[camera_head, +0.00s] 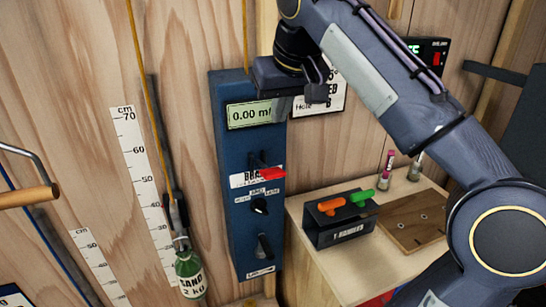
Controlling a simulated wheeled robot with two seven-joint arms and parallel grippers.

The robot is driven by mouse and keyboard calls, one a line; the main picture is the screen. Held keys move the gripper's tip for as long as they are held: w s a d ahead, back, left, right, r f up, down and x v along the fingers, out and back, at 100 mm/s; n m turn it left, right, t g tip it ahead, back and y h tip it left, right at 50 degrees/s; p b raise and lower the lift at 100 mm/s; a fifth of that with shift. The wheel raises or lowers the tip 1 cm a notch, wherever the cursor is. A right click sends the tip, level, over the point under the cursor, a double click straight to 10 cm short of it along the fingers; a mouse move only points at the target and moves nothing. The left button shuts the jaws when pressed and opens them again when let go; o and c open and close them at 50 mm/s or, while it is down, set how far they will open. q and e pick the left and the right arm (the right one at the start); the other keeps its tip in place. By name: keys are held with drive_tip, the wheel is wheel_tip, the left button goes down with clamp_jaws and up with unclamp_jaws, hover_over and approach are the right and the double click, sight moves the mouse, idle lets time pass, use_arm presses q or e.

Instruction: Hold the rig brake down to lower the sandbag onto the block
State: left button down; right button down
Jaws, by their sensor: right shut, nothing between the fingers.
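The green sandbag (190,274), marked SAND 2 kg, hangs upright under a dark metal fitting (178,218) on a yellow rope, beside a cm scale. The blue rig panel (230,225) stands to its right with a display (249,114) reading 0.00. A red lever (262,176) sticks out of the panel at mid-height; I cannot tell for sure that it is the brake. My right gripper (300,99) is shut and empty, in front of the panel's top right, above the red lever and apart from it. My left gripper is out of view. I cannot make out the block.
A black box (340,233) with orange and green handles stands on a wooden shelf (312,268) at right, next to a brown board (412,222). Two small vials stand behind. A wooden handle (30,196) juts in at left. My right arm covers the right side.

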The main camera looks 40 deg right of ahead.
hover_over(271, 170)
wheel_tip(271, 170, down, 9)
drive_tip(key=shift+s+f+b, duration=0.15)
drive_tip(key=shift+b, duration=0.3)
drive_tip(key=shift+s+a+f, duration=0.1)
drive_tip(key=shift+s+f, duration=0.1)
drive_tip(key=shift+f, duration=0.35)
drive_tip(key=shift+s+a+f, duration=0.1)
drive_tip(key=shift+s+f, duration=0.1)
drive_tip(key=shift+f, duration=0.35)
drive_tip(key=shift+s+f, duration=0.2)
drive_tip(key=shift+f, duration=0.4)
